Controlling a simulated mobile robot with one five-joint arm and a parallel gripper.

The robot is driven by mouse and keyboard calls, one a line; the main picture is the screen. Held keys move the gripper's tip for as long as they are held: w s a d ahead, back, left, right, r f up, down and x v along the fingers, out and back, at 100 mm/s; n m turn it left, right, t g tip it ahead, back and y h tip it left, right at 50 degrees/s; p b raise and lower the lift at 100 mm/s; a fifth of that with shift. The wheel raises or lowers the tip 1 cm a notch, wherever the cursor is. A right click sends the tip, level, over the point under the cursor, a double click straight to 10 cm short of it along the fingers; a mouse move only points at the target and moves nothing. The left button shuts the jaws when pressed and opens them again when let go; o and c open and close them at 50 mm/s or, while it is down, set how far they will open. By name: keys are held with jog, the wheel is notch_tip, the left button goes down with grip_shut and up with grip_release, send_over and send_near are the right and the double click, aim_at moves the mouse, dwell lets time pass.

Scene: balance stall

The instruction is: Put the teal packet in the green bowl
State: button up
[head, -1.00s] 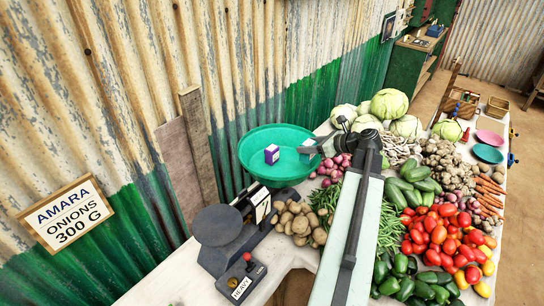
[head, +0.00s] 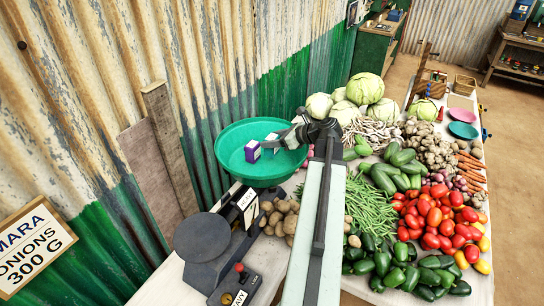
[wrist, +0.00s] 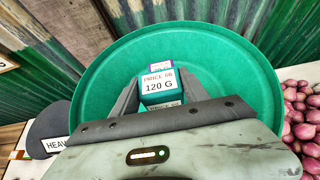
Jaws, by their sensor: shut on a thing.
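The green bowl (head: 228,165) is the wide pan of the balance, near the corrugated wall. My gripper (head: 274,143) is over the bowl's inside in the head view. In the wrist view my gripper (wrist: 158,92) is shut on the teal packet (wrist: 160,99), which has a white label reading 120 G. The teal packet (head: 270,138) is small and partly hidden by the fingers in the head view. A purple and white packet (head: 252,152) sits in the bowl just left of it. I cannot tell whether the teal packet touches the bowl's floor.
The balance's dark plate (head: 203,237) and a HEAVY sign stand in front of the bowl. Potatoes (head: 280,217), green beans, peppers, tomatoes (head: 440,220) and cabbages (head: 365,88) crowd the table to the right. The wall is close behind the bowl.

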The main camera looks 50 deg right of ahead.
aim_at(277, 149)
jog(key=shift+f+b, duration=2.35)
jog(key=shift+f, duration=0.1)
jog(key=o, duration=1.4)
jog(key=shift+o, duration=0.2)
jog(key=shift+r, duration=0.15)
jog(key=shift+r+p, duration=0.35)
jog(key=shift+p, duration=0.15)
jog(key=p+v, duration=0.6)
jog(key=v, duration=0.6)
jog(key=shift+r, duration=0.1)
